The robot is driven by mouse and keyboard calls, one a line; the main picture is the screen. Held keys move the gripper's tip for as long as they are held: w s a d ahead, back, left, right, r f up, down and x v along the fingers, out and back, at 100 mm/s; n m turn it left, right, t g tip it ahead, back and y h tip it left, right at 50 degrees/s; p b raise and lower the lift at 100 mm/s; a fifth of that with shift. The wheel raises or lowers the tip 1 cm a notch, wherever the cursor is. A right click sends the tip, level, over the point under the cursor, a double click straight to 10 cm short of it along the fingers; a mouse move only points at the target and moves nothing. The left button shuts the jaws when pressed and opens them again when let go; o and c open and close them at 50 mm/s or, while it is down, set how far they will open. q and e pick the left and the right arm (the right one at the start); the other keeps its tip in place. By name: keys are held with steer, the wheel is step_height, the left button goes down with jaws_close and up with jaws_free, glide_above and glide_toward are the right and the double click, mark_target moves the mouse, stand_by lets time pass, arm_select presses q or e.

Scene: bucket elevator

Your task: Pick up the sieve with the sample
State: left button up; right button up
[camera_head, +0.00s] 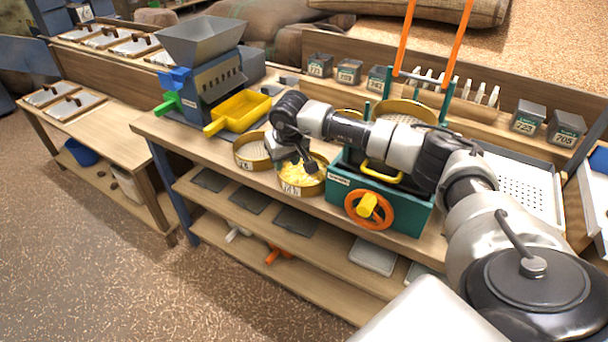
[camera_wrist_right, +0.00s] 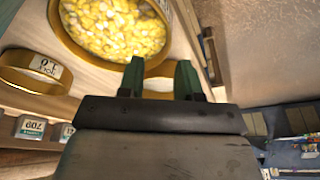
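The sieve with the sample (camera_head: 312,190) is a round brass ring full of yellow grains, standing on the bench left of the teal machine. It fills the top of the right wrist view (camera_wrist_right: 72,48). My right gripper (camera_head: 308,166) is over the sieve in the head view. In the wrist view its two dark green fingers (camera_wrist_right: 160,80) are apart, close to the sieve's rim. A brass-coloured edge shows between them; I cannot tell whether they touch it. My left gripper is not in view.
Another brass sieve (camera_head: 250,154) stands just left of the sample sieve. The teal machine (camera_head: 345,203) with an orange handwheel (camera_head: 368,209) stands close on the right. A yellow tray (camera_head: 242,111) sits by the grey hopper (camera_head: 201,39). The lower shelf holds dark flat plates.

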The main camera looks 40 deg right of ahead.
mark_target(280, 174)
steer(key=x, duration=0.4)
steer(key=p+x, duration=0.1)
steer(key=x, duration=0.1)
steer(key=shift+w+a, duration=0.2)
steer(key=shift+a, duration=0.2)
steer(key=shift+w+f, duration=0.1)
steer(key=shift+f, duration=0.4)
jaws_close()
steer(key=shift+r, duration=0.1)
